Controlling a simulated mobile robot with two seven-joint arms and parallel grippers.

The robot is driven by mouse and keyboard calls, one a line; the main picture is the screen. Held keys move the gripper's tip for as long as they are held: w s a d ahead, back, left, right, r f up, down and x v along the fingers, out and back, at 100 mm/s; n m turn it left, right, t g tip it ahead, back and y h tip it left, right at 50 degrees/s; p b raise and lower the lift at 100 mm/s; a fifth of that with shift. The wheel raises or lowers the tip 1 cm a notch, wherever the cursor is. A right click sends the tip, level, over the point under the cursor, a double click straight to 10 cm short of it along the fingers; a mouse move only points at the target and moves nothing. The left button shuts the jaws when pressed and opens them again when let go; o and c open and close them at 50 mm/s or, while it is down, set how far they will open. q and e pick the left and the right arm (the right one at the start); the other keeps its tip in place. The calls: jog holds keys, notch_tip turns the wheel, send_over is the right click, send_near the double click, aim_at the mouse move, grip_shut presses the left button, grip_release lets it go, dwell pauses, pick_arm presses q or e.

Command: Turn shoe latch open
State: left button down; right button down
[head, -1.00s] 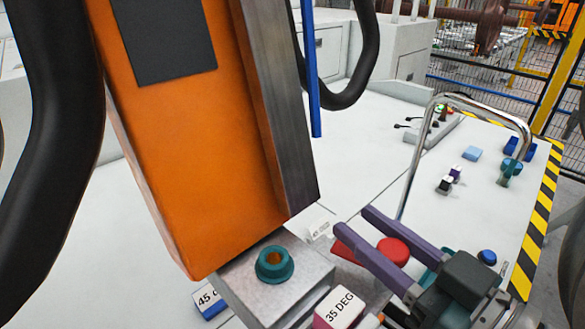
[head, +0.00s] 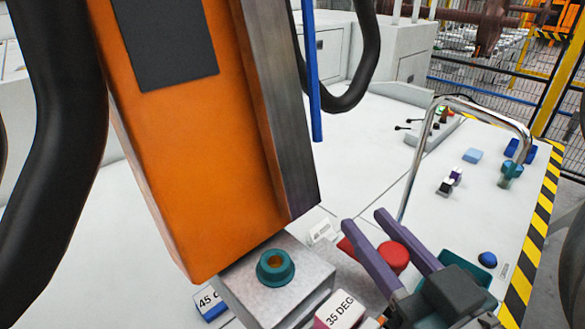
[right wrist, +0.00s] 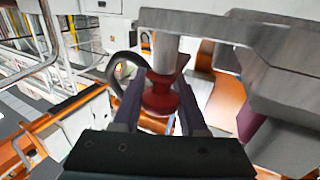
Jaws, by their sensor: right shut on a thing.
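My right gripper (head: 364,218) reaches in from the lower right in the head view, its two purple fingers spread around something. In the right wrist view, its fingers (right wrist: 160,98) are on either side of a red, waisted knob (right wrist: 160,94) below a grey metal part, and they are shut on it. In the head view, a round red piece (head: 394,257) shows between and behind the fingers. I cannot tell how far the latch is turned. A large orange housing (head: 195,170) stands at the left, above a metal block (head: 300,282) with a teal ring (head: 275,267). My left gripper is out of view.
Labels reading 35 DEG (head: 340,308) and 45 (head: 210,302) sit by the block. A chrome hoop (head: 407,180) rises behind the gripper. A blue rod (head: 314,90) and black hoses hang nearby. The white table has free room behind, with a striped right edge.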

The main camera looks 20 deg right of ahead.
aim_at(402, 269)
dwell(0.3)
jog(key=shift+c, duration=2.4)
grip_release()
jog(key=s+b, duration=0.1)
jog(key=s, duration=0.8)
jog(key=shift+f, duration=0.1)
jog(key=shift+s+b, duration=0.3)
jog(key=shift+s, duration=0.2)
jog(key=shift+s, duration=0.1)
